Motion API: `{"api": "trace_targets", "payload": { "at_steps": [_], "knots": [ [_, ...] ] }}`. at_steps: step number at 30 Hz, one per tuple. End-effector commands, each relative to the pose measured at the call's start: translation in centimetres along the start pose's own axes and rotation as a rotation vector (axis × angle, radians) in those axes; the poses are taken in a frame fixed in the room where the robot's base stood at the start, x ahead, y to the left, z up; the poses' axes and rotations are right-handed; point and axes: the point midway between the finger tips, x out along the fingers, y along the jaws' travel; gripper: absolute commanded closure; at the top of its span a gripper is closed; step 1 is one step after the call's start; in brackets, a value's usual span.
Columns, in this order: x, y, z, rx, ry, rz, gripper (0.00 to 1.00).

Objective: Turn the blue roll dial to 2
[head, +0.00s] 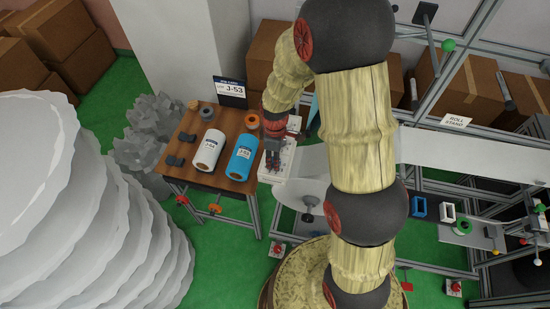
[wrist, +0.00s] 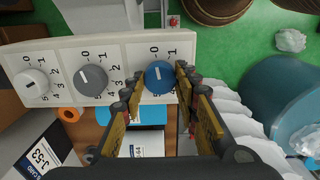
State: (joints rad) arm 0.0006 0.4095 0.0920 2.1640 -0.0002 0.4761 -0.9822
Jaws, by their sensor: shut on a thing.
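The blue roll dial (wrist: 160,77) sits at the right end of a pale dial panel (wrist: 125,50) in the wrist view. Its short white mark points up in the picture, toward the printed 0; a 1 stands to the right of that, and the 2 is hidden. My gripper (wrist: 157,86) has its fingers on either side of the blue dial and is shut on it. In the head view my gripper (head: 272,163) reaches down over the panel (head: 280,173) beside the wooden table; the arm and gripper hide the dials there.
A grey dial (wrist: 90,80) and a white dial (wrist: 31,83) sit left of the blue one. A blue roll (head: 242,157) and a white roll (head: 207,151) lie on the wooden table (head: 188,174). A pale web (head: 460,151) runs right of the panel.

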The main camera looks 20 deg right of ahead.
Motion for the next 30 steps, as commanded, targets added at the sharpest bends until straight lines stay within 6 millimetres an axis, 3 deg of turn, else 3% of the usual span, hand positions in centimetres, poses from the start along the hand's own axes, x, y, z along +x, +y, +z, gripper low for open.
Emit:
{"api": "trace_targets", "payload": {
  "at_steps": [5, 16, 30],
  "knots": [
    [-0.01, 0.0, 0.0, 0.0, 0.0, 0.0, 0.95],
    [-0.03, 0.01, -0.02, 0.067, 0.0, 0.001, 0.95],
    [-0.03, 0.07, -0.05, 0.45, 0.002, 0.001, 0.95]
  ]
}}
